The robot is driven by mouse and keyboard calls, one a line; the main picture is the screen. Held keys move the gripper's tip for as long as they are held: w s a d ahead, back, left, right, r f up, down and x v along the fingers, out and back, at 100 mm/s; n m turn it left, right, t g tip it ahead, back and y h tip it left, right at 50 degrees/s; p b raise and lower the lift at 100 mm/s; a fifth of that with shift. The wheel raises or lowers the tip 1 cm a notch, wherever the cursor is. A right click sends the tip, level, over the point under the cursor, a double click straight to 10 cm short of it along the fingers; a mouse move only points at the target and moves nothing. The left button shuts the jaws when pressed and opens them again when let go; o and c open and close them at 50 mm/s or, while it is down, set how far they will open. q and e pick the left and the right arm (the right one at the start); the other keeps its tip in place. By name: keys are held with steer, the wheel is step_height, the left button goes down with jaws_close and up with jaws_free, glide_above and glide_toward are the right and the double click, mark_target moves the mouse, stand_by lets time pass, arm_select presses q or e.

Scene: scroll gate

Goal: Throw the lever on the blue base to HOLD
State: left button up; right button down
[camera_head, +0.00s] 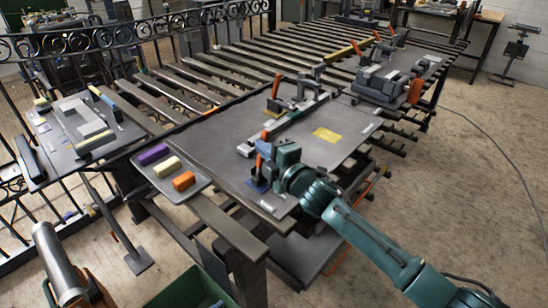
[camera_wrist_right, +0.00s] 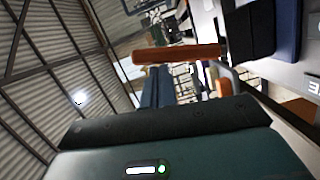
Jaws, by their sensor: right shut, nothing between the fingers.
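The blue base (camera_head: 257,186) sits at the near edge of the grey bench top in the head view. Its lever (camera_head: 259,164) has an orange handle and stands roughly upright. In the wrist view an orange bar (camera_wrist_right: 180,54), which looks like this handle, lies across the upper middle, with a blue plate (camera_wrist_right: 286,27) at the right. My right gripper (camera_head: 270,150) is shut and empty, close beside the lever on its right. I cannot tell whether it touches the handle. It hides part of the bench behind it. No HOLD marking is readable. My left gripper is not in view.
A tray (camera_head: 168,184) with purple, cream and orange blocks lies left of the lever. Another orange-handled lever (camera_head: 276,86) stands farther back. A yellow label (camera_head: 327,135) is on the bench top (camera_head: 220,130). Grey machinery (camera_head: 383,84) stands at the back right.

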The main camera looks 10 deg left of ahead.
steer(key=v, duration=1.3)
steer(key=s+d+f+m+g+h, duration=0.1)
steer(key=s+d+f+m+h, duration=0.3)
steer(key=s+d+f+m, duration=0.4)
steer(key=s+d+f+m+g+h, duration=0.1)
steer(key=s+d+f+m+h, duration=0.3)
steer(key=s+d+f+m, duration=0.4)
steer(key=s+f+m, duration=0.4)
steer(key=f+m, duration=0.1)
steer(key=m, duration=0.1)
steer(key=shift+s+f+h, duration=0.3)
steer(key=shift+f+h, duration=0.05)
steer(key=shift+h, duration=0.05)
steer(key=shift+d, duration=0.1)
